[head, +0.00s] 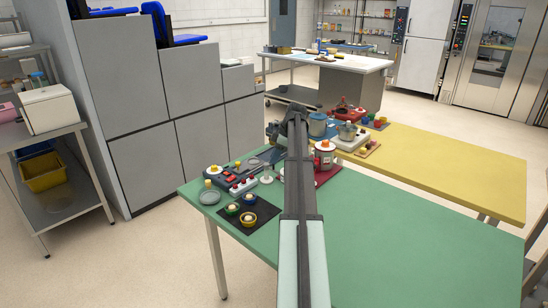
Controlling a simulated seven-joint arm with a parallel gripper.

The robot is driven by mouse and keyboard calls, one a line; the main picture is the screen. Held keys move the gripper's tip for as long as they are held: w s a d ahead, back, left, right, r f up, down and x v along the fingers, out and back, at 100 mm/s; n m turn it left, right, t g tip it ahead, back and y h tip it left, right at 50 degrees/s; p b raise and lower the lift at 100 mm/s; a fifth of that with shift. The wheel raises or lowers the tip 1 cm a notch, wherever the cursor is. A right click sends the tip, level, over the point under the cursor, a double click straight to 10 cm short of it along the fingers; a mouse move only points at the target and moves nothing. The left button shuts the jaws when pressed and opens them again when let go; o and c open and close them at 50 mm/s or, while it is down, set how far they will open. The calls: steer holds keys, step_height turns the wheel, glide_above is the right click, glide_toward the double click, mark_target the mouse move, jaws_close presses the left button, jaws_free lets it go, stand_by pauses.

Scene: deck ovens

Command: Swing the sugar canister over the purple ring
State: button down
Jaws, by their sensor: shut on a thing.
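My arm reaches straight out over the green table (420,250), and its dark far joint hides what lies behind it. My jaws are hidden behind the arm, so their hold does not show. A white canister with a red band and an orange top (325,152) is just right of the arm, over or on a dark red mat (329,174). I cannot tell whether it is the sugar canister or whether anything touches it. I cannot make out a purple ring.
Left of the arm are a red-buttoned panel (221,180), a grey dish (210,197) and a black mat with small cups (262,217). A blue-grey pot (318,124) and a steel pot (347,131) stand behind. The green table's front right and the yellow table (460,165) are largely clear.

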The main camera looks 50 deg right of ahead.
steer(key=shift+w+d+n+g+y, duration=0.25)
steer(key=shift+d+n+g, duration=0.3)
steer(key=shift+n, duration=0.9)
steer(key=shift+w+d+n+g+y, duration=0.3)
steer(key=shift+d+n+g, duration=0.25)
steer(key=shift+n, duration=0.85)
steer(key=shift+w+d+n+g+y, duration=0.35)
steer(key=shift+d+n, duration=0.3)
steer(key=shift+n, duration=0.8)
steer(key=shift+s, duration=0.15)
steer(key=c, duration=1)
jaws_free()
steer(key=shift+o, duration=0.2)
steer(key=s+d+r, duration=0.1)
steer(key=d, duration=1.1)
steer(key=shift+s+d, duration=0.2)
steer(key=shift+s, duration=0.05)
